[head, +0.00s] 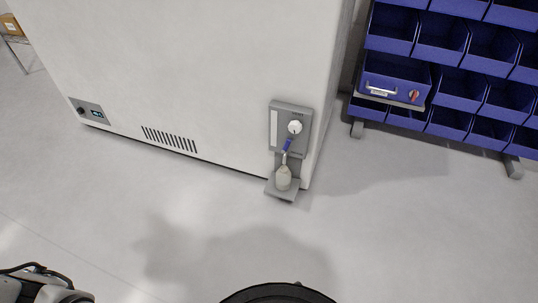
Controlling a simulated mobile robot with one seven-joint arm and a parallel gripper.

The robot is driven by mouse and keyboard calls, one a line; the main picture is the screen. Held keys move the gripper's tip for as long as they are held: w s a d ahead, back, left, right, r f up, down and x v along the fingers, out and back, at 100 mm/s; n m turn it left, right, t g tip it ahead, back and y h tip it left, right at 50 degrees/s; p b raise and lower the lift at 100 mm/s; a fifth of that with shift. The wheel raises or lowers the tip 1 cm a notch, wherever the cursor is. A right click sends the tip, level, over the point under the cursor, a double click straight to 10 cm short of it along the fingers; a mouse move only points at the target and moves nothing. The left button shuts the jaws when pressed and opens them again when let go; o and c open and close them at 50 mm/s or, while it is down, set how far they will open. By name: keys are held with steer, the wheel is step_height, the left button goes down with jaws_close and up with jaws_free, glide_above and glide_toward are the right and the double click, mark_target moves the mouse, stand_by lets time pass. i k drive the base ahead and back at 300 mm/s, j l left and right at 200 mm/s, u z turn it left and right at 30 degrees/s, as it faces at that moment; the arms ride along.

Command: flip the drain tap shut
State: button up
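The drain tap is on a grey panel (276,118) low on the front of a large white cabinet, near its right corner. Its blue lever (287,145) is tilted, its upper end leaning right, below a round white knob (295,127). A small pale bottle (283,178) stands under the tap on a grey ledge (281,194). It is too small to tell whether liquid is flowing. My gripper's fingers are not in view; part of my arm shows at the bottom left, well away from the tap.
The white cabinet (190,70) has a vent (169,139) and a small display (97,114). A rack of blue bins (465,85) stands at the right, with a carrier (393,82) at its left side. The grey floor (180,215) before the tap is clear.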

mark_target(287, 142)
steer(key=i+j, duration=0.1)
steer(key=j, duration=0.75)
steer(key=i+j, duration=0.15)
steer(key=j, duration=0.7)
